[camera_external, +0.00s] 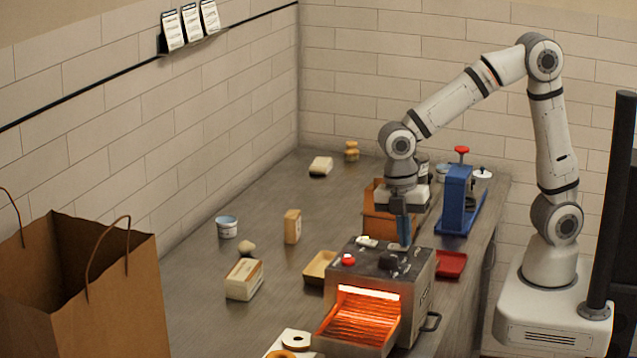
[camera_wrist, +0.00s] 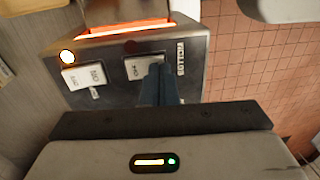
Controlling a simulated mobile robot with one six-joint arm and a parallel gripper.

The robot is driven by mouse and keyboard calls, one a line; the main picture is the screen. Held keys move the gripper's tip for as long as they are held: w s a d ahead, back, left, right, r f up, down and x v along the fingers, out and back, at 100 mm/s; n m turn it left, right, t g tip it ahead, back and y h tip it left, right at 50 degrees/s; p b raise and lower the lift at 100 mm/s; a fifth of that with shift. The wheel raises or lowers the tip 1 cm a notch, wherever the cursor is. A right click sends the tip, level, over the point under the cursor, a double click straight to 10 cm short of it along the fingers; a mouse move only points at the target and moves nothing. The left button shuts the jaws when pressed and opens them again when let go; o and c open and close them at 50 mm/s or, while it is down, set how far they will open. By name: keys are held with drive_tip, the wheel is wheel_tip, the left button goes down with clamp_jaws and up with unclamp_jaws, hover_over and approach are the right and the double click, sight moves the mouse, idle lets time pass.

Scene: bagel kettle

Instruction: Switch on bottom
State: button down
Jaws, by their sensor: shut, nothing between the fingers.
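A dark metal toaster oven (camera_external: 345,262) stands on the counter, its front opening glowing orange. My gripper (camera_external: 404,240) is shut and empty, pointing down at the oven's back edge. In the wrist view its blue fingers (camera_wrist: 160,75) overlap the right switch's right part; I cannot tell whether they touch.
A paper bag (camera_external: 100,290) is far left.

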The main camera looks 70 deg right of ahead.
drive_tip(key=shift+s+f+b, duration=0.1)
drive_tip(key=shift+f+b, duration=0.15)
drive_tip(key=shift+b, duration=0.05)
drive_tip(key=shift+r, duration=0.1)
idle(0.3)
drive_tip(key=shift+w+r+p, duration=0.2)
drive_tip(key=shift+w+p, duration=0.2)
drive_tip(key=shift+w, duration=0.35)
drive_tip(key=shift+r, duration=0.1)
